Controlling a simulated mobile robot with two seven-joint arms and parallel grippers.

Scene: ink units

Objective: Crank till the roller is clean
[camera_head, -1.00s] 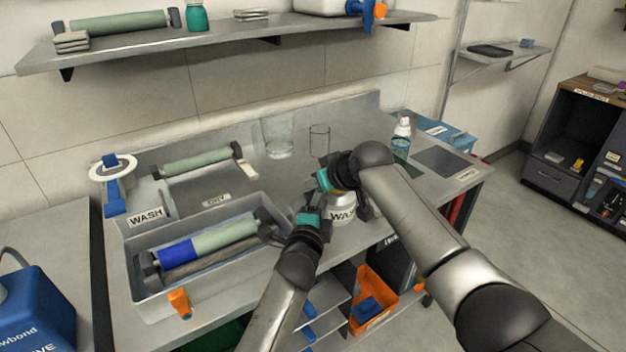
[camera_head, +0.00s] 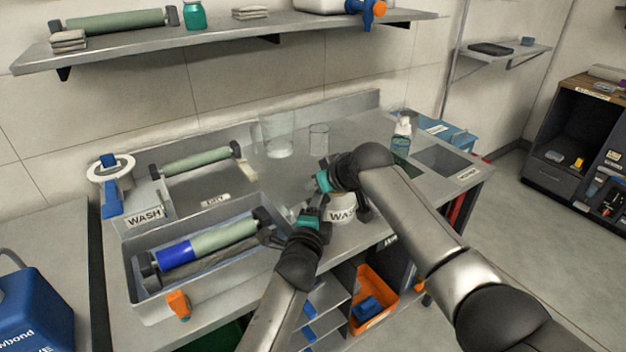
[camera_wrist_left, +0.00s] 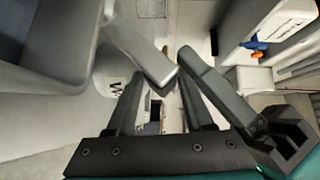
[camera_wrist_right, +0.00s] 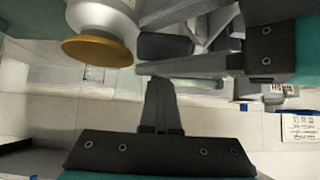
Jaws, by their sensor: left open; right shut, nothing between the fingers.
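A roller (camera_head: 223,237) lies in the grey wash tray (camera_head: 165,308). Its left part is covered by a blue ink band (camera_head: 176,255); the rest is pale green. The crank at the tray's right end is largely hidden by my left arm. My left gripper (camera_head: 320,197) is open just right of the tray. A grey bar (camera_wrist_left: 140,50), seemingly the crank handle, reaches to its fingertips (camera_wrist_left: 163,65) in the left wrist view; I cannot tell whether they touch. My right gripper (camera_head: 322,178) is shut and empty, close beside the left one.
Another green roller (camera_head: 197,162), glass vessels (camera_head: 278,135) and a bottle (camera_head: 401,140) stand further back. Orange bin (camera_head: 375,300) sits below.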

